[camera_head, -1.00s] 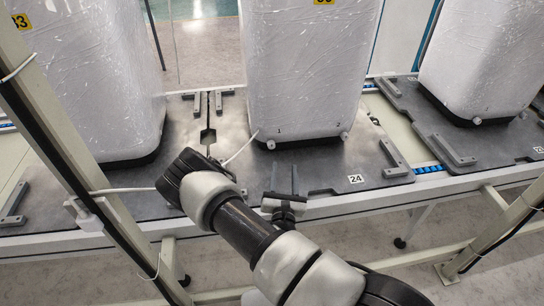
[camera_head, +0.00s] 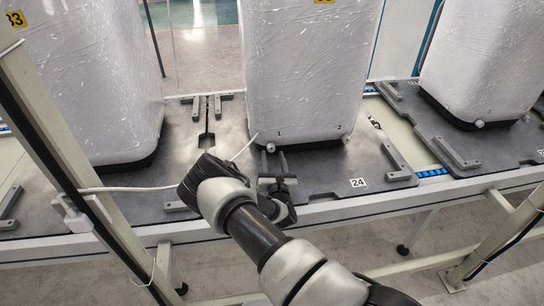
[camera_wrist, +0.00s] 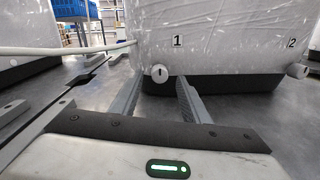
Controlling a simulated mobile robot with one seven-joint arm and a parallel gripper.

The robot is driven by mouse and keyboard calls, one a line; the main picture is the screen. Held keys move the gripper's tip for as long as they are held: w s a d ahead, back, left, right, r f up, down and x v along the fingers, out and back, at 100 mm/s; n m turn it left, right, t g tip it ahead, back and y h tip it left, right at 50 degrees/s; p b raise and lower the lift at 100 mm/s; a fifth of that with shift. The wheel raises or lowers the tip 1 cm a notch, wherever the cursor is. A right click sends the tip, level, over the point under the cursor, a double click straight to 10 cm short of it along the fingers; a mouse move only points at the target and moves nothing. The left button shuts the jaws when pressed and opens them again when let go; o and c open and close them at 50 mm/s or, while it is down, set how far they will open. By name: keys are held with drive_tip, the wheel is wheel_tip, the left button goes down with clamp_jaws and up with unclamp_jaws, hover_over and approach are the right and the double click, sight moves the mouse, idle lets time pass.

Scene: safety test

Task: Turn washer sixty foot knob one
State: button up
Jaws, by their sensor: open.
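The plastic-wrapped white washer (camera_head: 303,70) stands upright on a dark pallet marked 24 (camera_head: 330,178). Its yellow top label is cut off by the frame edge. Foot knob 1 (camera_head: 270,147) is a small white round knob at its lower left corner, below the printed 1. In the wrist view knob 1 (camera_wrist: 159,74) shows a dark slot and appears between the fingertips. My gripper (camera_head: 274,157) is open and empty, its two fingers pointing at the knob from the front, one on each side. I cannot tell whether they touch it. Foot knob 2 (camera_head: 346,139) is at the right corner.
A wrapped washer labelled 33 (camera_head: 75,80) stands at left and another washer (camera_head: 480,65) at right. A white cable (camera_head: 130,189) runs to my wrist area and past it toward the washer. A slanted frame post (camera_head: 60,130) is at left. Metal stop blocks (camera_head: 398,160) sit on the pallet.

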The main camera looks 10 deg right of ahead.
sight(271, 148)
drive_tip(key=shift+w+d, duration=0.1)
drive_tip(key=shift+w, duration=1.25)
drive_tip(key=c, duration=1.1)
drive_tip(key=shift+o, duration=0.2)
drive_tip(key=shift+r, duration=0.1)
